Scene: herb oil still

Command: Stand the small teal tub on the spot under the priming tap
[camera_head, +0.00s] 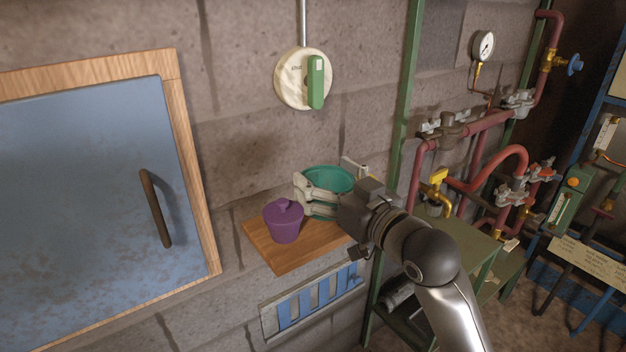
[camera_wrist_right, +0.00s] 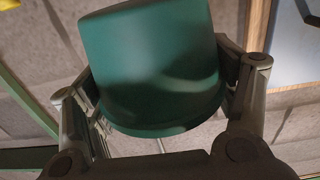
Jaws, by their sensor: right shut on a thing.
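The teal tub (camera_head: 328,178) is an open-topped round tub behind the purple pot, at the wooden shelf. My right gripper (camera_head: 325,190) is shut on it, with fingers on both sides. In the right wrist view the tub (camera_wrist_right: 155,65) fills the space between the fingers. I cannot tell whether its base touches the shelf. A yellow tap (camera_head: 438,178) hangs on the red pipework at the right, over a green metal stand (camera_head: 462,240). The spot under this tap is partly hidden and hard to make out. My left gripper is not in view.
A purple lidded pot (camera_head: 284,222) stands on the wooden shelf (camera_head: 285,262), close to the tub. A blue door (camera_head: 85,210) is at the left. A green post (camera_head: 408,85) rises between shelf and pipework. A dial with a green handle (camera_head: 316,82) is on the wall above.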

